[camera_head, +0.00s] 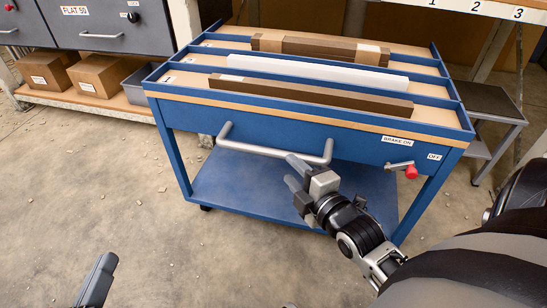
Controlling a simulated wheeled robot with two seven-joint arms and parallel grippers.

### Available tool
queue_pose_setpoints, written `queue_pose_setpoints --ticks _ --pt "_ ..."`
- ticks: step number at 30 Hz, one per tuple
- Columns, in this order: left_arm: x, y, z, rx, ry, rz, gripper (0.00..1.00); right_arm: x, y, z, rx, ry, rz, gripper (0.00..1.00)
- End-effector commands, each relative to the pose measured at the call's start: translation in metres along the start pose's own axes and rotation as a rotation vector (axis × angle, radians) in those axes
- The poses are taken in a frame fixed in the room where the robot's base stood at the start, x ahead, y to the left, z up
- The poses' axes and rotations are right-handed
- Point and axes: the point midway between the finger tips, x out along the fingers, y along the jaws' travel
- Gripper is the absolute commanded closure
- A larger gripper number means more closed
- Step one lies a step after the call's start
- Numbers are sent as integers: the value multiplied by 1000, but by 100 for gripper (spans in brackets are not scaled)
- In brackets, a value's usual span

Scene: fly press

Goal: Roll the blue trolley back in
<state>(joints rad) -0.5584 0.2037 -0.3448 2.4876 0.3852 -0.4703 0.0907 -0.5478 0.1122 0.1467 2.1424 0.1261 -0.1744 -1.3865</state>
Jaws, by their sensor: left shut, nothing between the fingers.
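The blue trolley (270,123) stands pulled out in front of the racking, its front toward me. Its grey bar handle (262,150) runs across the front. A brake lever with a red knob (411,172) is at the front right, its knob nearer the OFF label (434,156) than the BRAKE ON label (396,140). My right gripper (289,169) is just below the handle's right part, its fingers apart; the handle does not appear to be between them. Whether a fingertip touches the bar is unclear. My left gripper (98,279) is low at the left, shut, empty and partly cut off.
Brown bars (320,49) and a white bar (310,72) lie in the trolley's top lanes. A rack with a drawer (110,25) and cardboard boxes (98,75) stands at left. A small dark-topped table (484,102) is close at right. Floor at left is clear.

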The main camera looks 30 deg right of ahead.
Motion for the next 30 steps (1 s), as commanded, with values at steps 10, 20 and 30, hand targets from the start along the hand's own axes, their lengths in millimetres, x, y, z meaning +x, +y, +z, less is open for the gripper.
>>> queue_pose_setpoints --ticks 10,20,30 --pt "7 2 -23 86 158 58 100 70 -2 0 2 1 2 60" --pt "9 4 -40 178 244 73 100 89 -1 0 0 0 -2 60" --pt "9 5 -40 178 244 73 100 88 -1 0 1 0 -2 100"
